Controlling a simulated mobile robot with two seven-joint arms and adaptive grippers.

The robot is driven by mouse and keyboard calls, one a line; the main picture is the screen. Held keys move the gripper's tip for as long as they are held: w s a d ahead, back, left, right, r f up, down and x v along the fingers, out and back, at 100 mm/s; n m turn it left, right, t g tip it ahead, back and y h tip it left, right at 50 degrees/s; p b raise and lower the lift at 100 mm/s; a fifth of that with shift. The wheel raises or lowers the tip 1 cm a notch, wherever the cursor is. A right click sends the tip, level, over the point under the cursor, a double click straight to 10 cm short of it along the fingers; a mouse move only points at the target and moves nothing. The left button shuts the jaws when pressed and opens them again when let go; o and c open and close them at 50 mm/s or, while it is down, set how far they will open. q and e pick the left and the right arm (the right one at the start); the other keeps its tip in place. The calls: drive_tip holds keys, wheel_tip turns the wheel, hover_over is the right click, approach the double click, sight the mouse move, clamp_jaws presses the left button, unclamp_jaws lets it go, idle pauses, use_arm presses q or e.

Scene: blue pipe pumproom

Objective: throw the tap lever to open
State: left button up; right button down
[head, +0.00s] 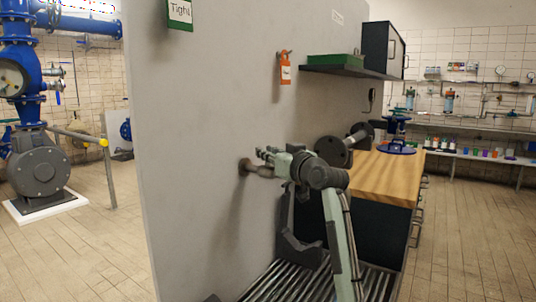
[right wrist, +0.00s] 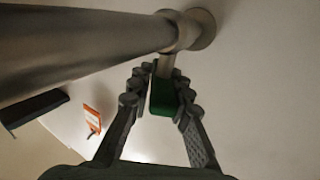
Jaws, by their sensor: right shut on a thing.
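The tap (head: 258,171) is a dull metal pipe fitting that comes out of the pale wall panel, left of centre in the head view. In the right wrist view its metal body (right wrist: 176,32) meets the wall at a round flange. The tap lever (right wrist: 163,98) has a green grip and points down from the body in that view. My right gripper (head: 268,155) is at the tap, with its jointed fingers on both sides of the green grip, shut on it. In the head view the gripper covers the lever. My left gripper is not in view.
A dark shelf (head: 345,71) juts out at upper right. A wooden-topped bench (head: 385,180) and a flanged pipe piece (head: 334,151) stand close right. Floor at left is open.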

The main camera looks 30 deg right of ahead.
drive_tip(key=shift+f+n+y, duration=0.15)
drive_tip(key=shift+n+y, duration=0.45)
drive_tip(key=shift+y, duration=0.4)
drive_tip(key=c, duration=1.4)
unclamp_jaws()
drive_tip(key=s, duration=1.2)
drive_tip(key=shift+d, duration=0.1)
